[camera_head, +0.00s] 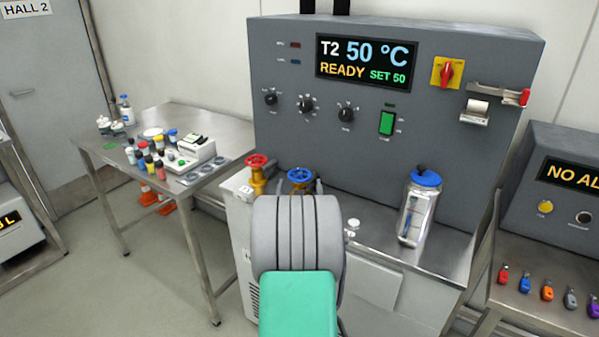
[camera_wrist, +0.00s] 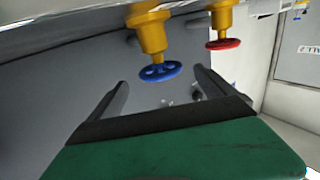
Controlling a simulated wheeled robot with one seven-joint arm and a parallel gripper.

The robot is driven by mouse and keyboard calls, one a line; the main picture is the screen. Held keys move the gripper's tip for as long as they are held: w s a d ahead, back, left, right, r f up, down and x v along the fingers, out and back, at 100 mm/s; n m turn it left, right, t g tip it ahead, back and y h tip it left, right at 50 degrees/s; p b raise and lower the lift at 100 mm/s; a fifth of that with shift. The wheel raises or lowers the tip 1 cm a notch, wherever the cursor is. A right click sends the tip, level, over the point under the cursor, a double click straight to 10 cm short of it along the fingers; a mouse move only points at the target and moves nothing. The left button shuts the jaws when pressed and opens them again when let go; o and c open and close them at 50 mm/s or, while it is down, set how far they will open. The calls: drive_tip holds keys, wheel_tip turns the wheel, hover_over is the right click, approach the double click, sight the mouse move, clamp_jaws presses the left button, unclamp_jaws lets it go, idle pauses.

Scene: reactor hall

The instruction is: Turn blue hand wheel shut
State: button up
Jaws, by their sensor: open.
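The blue hand wheel (camera_head: 300,175) sits on a yellow valve body on the bench top, below the grey control panel. In the wrist view the picture is upside down; the blue hand wheel (camera_wrist: 160,71) hangs from its yellow body between and beyond my fingers. My gripper (camera_wrist: 163,88) is open and empty, its two dark fingers spread on either side of the wheel's line, with no contact that I can see. How far the wheel is turned cannot be told.
A red hand wheel (camera_head: 257,161) on a like yellow valve stands close left of the blue one. A glass jar with a blue lid (camera_head: 421,200) stands to the right on the bench. The panel (camera_head: 400,120) rises behind. A side table (camera_head: 165,120) holds bottles and a scale.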

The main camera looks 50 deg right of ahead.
sight(298, 183)
drive_tip(key=x, duration=0.4)
drive_tip(key=shift+w+d, duration=0.2)
drive_tip(key=shift+d, duration=0.05)
drive_tip(key=shift+c, duration=0.4)
drive_tip(key=c, duration=1.3)
drive_tip(key=shift+w+a+f+m+g+h+b, duration=0.15)
drive_tip(key=shift+m+g+h+b, duration=0.2)
drive_tip(key=shift+b, duration=0.25)
